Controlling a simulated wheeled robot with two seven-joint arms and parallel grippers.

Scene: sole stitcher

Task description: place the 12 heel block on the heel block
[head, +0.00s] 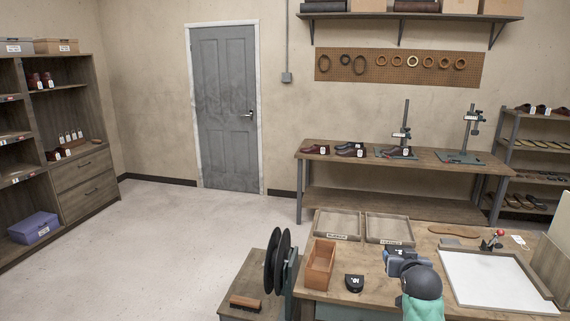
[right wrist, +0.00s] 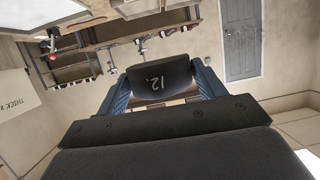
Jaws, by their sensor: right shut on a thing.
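The 12 heel block, a black block marked "12." (right wrist: 158,82), sits between the two blue fingers of my right gripper (right wrist: 158,92) in the right wrist view. My right gripper (head: 402,258) is shut on it and also shows in the head view, over the workbench; the block is mostly hidden there. Another black heel block (head: 354,283), with a white marking that looks like "10.", lies flat on the bench to the left of my right gripper, apart from it. My left gripper is not in view.
An open wooden box (head: 320,264) stands left of the loose heel block. Two shallow trays (head: 338,224) (head: 389,229) lie at the bench's back. A white board in a frame (head: 487,282) and a red-knobbed clamp (head: 495,241) are to the right. Black discs (head: 279,262) stand left of the bench.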

